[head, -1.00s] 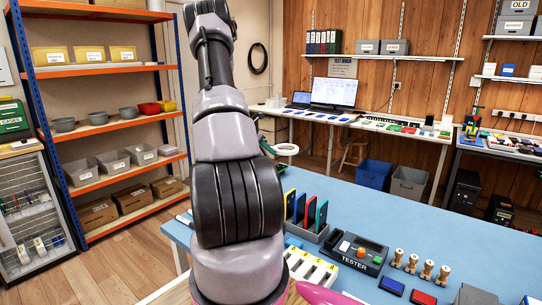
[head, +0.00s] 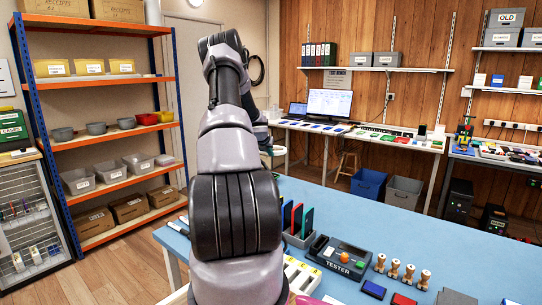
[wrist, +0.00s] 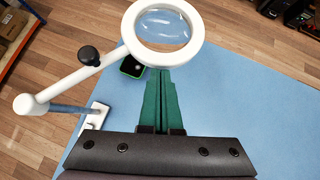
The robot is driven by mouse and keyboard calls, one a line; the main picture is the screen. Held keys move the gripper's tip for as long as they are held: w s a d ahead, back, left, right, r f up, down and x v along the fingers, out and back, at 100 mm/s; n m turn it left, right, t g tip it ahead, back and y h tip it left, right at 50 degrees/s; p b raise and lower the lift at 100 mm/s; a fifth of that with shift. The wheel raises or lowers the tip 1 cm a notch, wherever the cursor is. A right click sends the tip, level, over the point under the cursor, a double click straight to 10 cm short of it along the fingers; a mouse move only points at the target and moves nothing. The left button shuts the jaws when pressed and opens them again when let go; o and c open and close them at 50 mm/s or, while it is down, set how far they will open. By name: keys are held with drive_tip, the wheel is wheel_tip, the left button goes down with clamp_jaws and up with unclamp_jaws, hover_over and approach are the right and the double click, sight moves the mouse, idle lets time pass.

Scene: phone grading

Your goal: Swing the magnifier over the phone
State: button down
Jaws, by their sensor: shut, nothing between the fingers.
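The magnifier (wrist: 137,42) is a white ring with a clear lens, at the top middle of the wrist view. Its white arm (wrist: 70,83) runs down left past a black knob to a post clamped at the table's edge. My gripper (wrist: 164,74) has green fingers shut together and empty; their tips appear just below the ring's lower rim, and I cannot tell if they touch it. A small dark object with a green border (wrist: 131,67), perhaps the phone, lies on the blue table left of the fingertips, partly covered by the ring.
The blue table (head: 440,235) holds a tester (head: 340,258), a rack of coloured cards (head: 298,222) and several wooden stamps (head: 402,272). An orange shelf unit (head: 100,137) stands at left. The table's right side has free room.

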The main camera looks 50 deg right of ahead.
drive_tip(key=w+d+n+t+y, duration=0.1)
drive_tip(key=n, duration=0.1)
drive_tip(key=w+d+n+t+y, duration=0.1)
drive_tip(key=d+n+t, duration=0.1)
drive_tip(key=shift+w+d+n, duration=0.25)
drive_tip(key=shift+w+n, duration=0.05)
drive_tip(key=shift+w, duration=0.05)
drive_tip(key=shift+w+d+n+t+y, duration=0.4)
drive_tip(key=shift+w+d+n, duration=0.15)
drive_tip(key=shift+w+n, duration=0.2)
drive_tip(key=shift+w, duration=0.1)
drive_tip(key=shift+w+r, duration=0.1)
